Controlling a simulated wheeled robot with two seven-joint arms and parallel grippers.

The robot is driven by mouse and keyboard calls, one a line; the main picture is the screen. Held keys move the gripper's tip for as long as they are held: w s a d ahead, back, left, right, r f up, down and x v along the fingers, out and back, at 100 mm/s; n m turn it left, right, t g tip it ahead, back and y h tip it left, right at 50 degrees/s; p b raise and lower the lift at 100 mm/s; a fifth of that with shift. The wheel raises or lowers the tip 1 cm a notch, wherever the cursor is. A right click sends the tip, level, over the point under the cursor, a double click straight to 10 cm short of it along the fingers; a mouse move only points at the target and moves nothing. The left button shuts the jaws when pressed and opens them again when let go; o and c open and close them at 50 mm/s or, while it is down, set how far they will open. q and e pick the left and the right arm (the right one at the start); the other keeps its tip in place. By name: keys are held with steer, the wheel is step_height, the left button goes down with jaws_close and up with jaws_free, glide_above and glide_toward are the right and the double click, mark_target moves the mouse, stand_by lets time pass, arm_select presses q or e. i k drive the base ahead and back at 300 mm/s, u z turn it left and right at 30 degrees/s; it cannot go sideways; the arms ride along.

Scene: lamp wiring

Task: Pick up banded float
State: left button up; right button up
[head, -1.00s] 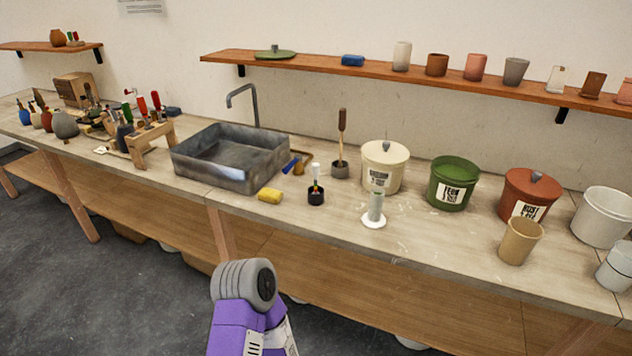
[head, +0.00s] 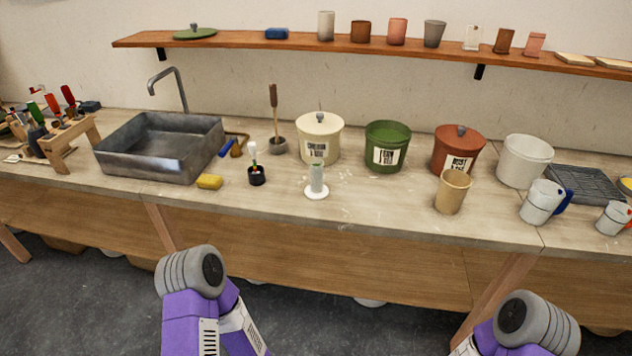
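What looks like the banded float (head: 253,152) is a thin upright piece with a pale top. It stands in a small black holder (head: 257,177) on the worktop, just left of centre. Its lower part is hidden inside the holder, and its bands are too small to read clearly now. A clear cylinder on a white round foot (head: 317,191) stands to its right. Purple and grey links of both my arms show at the bottom edge, but neither gripper is in view.
A metal sink (head: 160,148) and yellow sponge (head: 209,182) are to the left. A cream crock (head: 319,137), green bucket (head: 387,146), red-brown crock (head: 457,150) and tan cup (head: 453,191) stand to the right. The worktop front (head: 380,214) is mostly clear.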

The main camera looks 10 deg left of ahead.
mark_target(251, 145)
steer(key=u, duration=1.9)
steer(key=i, duration=1.85)
steer(key=z, duration=1.85)
